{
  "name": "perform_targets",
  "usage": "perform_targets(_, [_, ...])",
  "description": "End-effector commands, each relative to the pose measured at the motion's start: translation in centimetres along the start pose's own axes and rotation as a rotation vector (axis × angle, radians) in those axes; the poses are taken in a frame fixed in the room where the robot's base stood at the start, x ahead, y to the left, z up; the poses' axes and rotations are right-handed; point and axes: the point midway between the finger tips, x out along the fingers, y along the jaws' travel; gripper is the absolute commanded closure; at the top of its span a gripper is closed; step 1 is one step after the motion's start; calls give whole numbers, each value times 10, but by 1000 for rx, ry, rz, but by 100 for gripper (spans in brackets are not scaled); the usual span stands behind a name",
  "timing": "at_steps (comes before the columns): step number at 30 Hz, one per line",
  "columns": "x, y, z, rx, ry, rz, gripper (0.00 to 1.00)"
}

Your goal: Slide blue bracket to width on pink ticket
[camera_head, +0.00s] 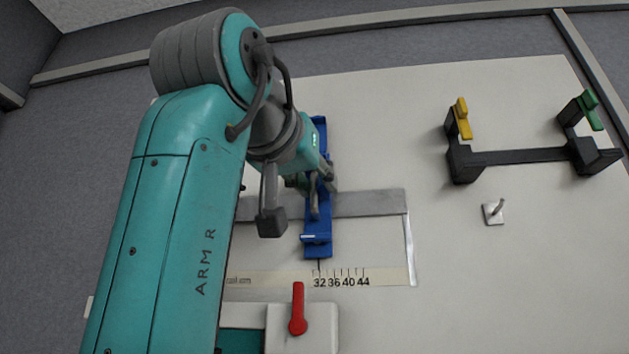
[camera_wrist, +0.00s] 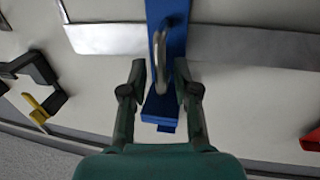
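The blue bracket (camera_head: 318,244) is a long bar lying across a grey metal rail (camera_head: 370,203). Its near end points down at a printed scale (camera_head: 340,278) marked 32, 36, 40, 44, close to the 32 mark. My gripper (camera_head: 300,198) is over the bracket and partly hides it. In the wrist view the blue bracket (camera_wrist: 178,40) carries a grey loop handle (camera_wrist: 163,72). My gripper's fingers (camera_wrist: 158,92) are apart, one on each side of the handle, with gaps showing. No pink ticket can be made out.
A red lever (camera_head: 298,310) on a white block stands in front of the scale. A black frame (camera_head: 515,157) with a yellow clip (camera_head: 462,117) and a green clip (camera_head: 590,108) stands at right. A small white plate with a peg (camera_head: 494,212) is nearby. The table between is clear.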

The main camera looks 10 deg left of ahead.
Motion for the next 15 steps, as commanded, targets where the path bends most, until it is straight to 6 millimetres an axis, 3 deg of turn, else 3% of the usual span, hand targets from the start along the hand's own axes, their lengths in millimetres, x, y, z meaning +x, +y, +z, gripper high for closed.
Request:
perform_targets(9, [-2,0,0,-1,-1,-1,65])
perform_targets(15, [-25,-1,0,1,0,-4,65])
